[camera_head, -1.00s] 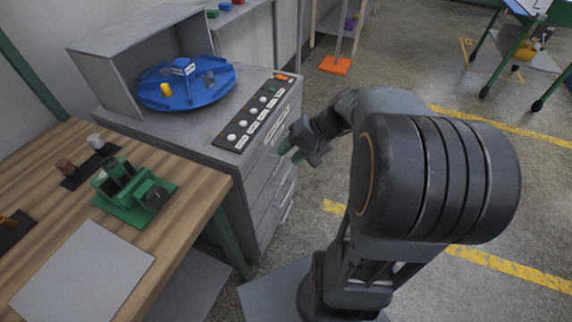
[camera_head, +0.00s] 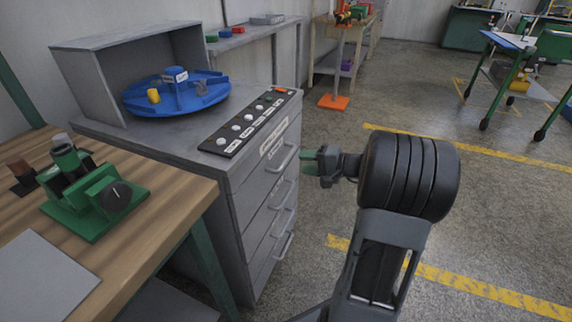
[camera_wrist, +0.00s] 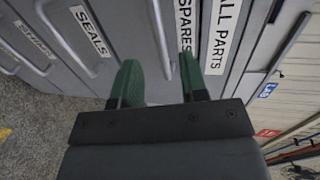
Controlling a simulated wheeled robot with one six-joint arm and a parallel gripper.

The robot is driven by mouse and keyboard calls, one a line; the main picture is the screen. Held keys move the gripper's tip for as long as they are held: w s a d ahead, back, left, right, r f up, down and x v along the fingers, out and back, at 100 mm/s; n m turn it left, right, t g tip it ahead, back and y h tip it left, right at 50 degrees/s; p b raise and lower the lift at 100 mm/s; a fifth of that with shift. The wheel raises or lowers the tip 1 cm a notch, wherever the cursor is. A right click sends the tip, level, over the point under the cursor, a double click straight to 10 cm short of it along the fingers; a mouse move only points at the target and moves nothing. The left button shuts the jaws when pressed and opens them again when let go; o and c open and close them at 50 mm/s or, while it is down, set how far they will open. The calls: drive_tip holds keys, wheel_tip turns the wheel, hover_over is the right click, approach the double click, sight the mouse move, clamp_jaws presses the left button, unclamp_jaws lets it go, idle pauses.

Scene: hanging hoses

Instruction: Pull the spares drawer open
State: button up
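The spares drawer (camera_head: 254,184) is the top drawer of the grey cabinet and looks shut. Its bar handle (camera_head: 284,159) faces right. My gripper (camera_head: 309,164), with green fingers, is level with this handle and a short way off it. In the wrist view my gripper (camera_wrist: 159,60) is open, its fingers on either side of the spares handle (camera_wrist: 158,32) in the picture. Nothing is held. The SPARES label (camera_wrist: 186,25) reads sideways beside the handle. The cabinet's bigger label, partly cut off, ends in "ALL PARTS" (camera_wrist: 221,35).
Lower drawers with handles, labelled SEALS (camera_wrist: 90,30) and SHIMS (camera_wrist: 34,48), look shut. A blue turntable (camera_head: 205,98) and a button strip (camera_head: 247,125) sit on the cabinet. A wooden bench (camera_head: 160,205) stands at left.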

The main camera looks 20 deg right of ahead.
sight(286, 158)
drive_tip(key=b+x, duration=0.1)
drive_tip(key=x, duration=0.6)
drive_tip(key=shift+a, duration=0.1)
clamp_jaws()
idle(0.3)
